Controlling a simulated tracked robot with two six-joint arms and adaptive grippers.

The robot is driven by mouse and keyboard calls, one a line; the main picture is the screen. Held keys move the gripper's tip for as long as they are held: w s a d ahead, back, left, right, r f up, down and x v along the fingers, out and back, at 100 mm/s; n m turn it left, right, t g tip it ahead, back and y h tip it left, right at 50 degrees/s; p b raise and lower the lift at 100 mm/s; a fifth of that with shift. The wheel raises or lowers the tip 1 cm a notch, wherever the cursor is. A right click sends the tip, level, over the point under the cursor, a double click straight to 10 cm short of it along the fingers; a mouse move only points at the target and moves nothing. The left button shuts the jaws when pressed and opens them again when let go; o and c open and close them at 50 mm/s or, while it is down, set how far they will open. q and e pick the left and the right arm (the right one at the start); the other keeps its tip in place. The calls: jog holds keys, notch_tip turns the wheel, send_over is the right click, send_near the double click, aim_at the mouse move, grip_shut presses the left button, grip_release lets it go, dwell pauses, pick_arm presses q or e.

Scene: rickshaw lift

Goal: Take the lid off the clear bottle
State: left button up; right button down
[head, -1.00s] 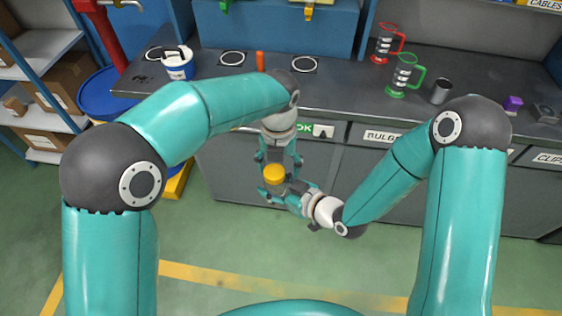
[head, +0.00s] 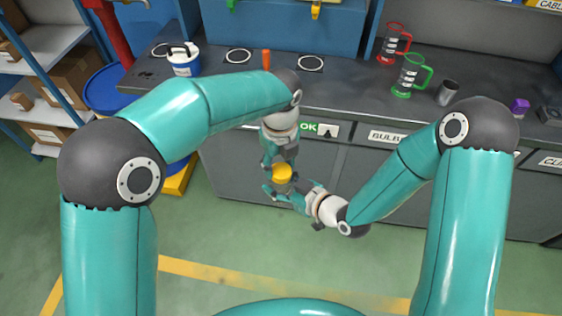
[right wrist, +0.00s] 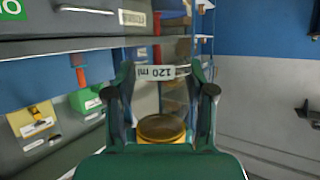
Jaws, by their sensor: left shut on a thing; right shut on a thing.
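The yellow lid (head: 282,173) shows in the middle of the head view, between my two grippers. My left gripper (head: 279,162) reaches it from the bench side, with its fingers shut on the lid's sides. My right gripper (head: 290,190) comes from the lower right and is shut on the clear bottle. In the right wrist view, the see-through bottle (right wrist: 174,95) stands between the fingers of my right gripper (right wrist: 163,95), with an upside-down "120 ml" label. A yellow round part shows low between those fingers. The head view mostly hides the bottle's body.
The dark bench (head: 345,92) behind carries a white-and-blue pail (head: 185,62), a red-handled mug (head: 390,45), a green-handled mug (head: 408,78) and a metal cup (head: 447,92). Shelves with boxes stand left, beside a blue drum (head: 108,92). Green floor in front is open.

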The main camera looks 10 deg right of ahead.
pick_arm(q)
jog(key=n, duration=0.6)
jog(key=shift+s+f+n, duration=0.1)
jog(key=shift+s+n, duration=0.1)
jog(key=shift+n, duration=0.2)
jog(key=n, duration=0.6)
jog(key=shift+s+a, duration=0.15)
jog(key=n, duration=0.6)
jog(key=shift+s+a+n, duration=0.1)
jog(key=shift+s+n, duration=0.1)
jog(key=shift+n, duration=0.1)
jog(key=n, duration=0.4)
jog(key=shift+s, duration=0.1)
jog(key=n, duration=0.4)
jog(key=shift+s, duration=0.1)
jog(key=n, duration=0.7)
jog(key=shift+d, duration=0.3)
jog(key=n, duration=0.6)
jog(key=shift+d+n, duration=0.2)
jog(key=shift+n, duration=0.1)
jog(key=n, duration=0.5)
jog(key=shift+s+d+g, duration=0.1)
jog(key=shift+d+g, duration=0.15)
jog(key=shift+g, duration=0.05)
